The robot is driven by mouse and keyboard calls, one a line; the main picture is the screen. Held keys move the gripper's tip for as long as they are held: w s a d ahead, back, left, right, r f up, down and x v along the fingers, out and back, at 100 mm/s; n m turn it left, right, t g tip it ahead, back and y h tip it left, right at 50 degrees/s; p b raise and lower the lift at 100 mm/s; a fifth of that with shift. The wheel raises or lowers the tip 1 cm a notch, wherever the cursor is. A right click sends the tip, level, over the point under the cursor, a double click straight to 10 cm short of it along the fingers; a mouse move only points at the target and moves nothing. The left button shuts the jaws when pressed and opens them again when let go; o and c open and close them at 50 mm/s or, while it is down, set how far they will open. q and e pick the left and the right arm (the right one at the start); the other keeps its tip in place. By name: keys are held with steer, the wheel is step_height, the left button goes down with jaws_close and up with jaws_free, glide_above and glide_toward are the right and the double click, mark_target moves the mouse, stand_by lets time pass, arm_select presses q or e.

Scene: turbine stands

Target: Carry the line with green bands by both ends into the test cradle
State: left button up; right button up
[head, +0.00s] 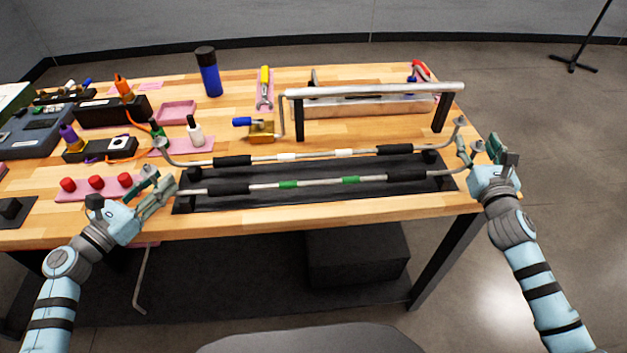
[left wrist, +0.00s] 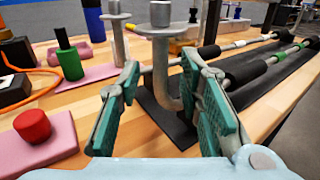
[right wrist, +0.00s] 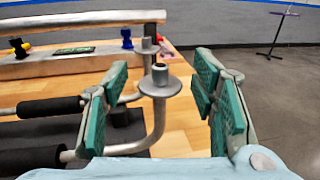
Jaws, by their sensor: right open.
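The line with green bands (head: 318,183) is a grey tube with black sleeves and upturned flanged ends. It lies along the front of a black tray (head: 300,201). Its left end (left wrist: 163,50) stands between the parted fingers of my left gripper (head: 163,190), which looks open. Its right end (right wrist: 159,95) stands between the fingers of my right gripper (head: 470,160), which is open with gaps on both sides. I cannot tell for sure which fixture is the test cradle; a frame with a grey bar (head: 380,90) on black posts stands at the back right.
A similar line with white bands (head: 315,155) lies just behind, parallel and close. A brass-coloured clamp (head: 262,131) with a blue handle, a white bottle (head: 195,132) and a pink pad with red caps (head: 97,183) are nearby. The table's front edge is close to the tray.

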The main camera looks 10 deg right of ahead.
arm_select(q)
steer(key=shift+s, duration=0.1)
steer(key=shift+c, duration=1.2)
arm_select(e)
steer(key=shift+c, duration=1.2)
arm_select(q)
jaws_close()
arm_select(e)
steer(key=c, duration=0.6)
arm_select(q)
steer(key=shift+a, duration=0.1)
arm_select(e)
steer(key=c, duration=0.4)
arm_select(q)
steer(key=shift+a+f, duration=0.1)
arm_select(e)
jaws_close()
steer(key=shift+d, duration=0.1)
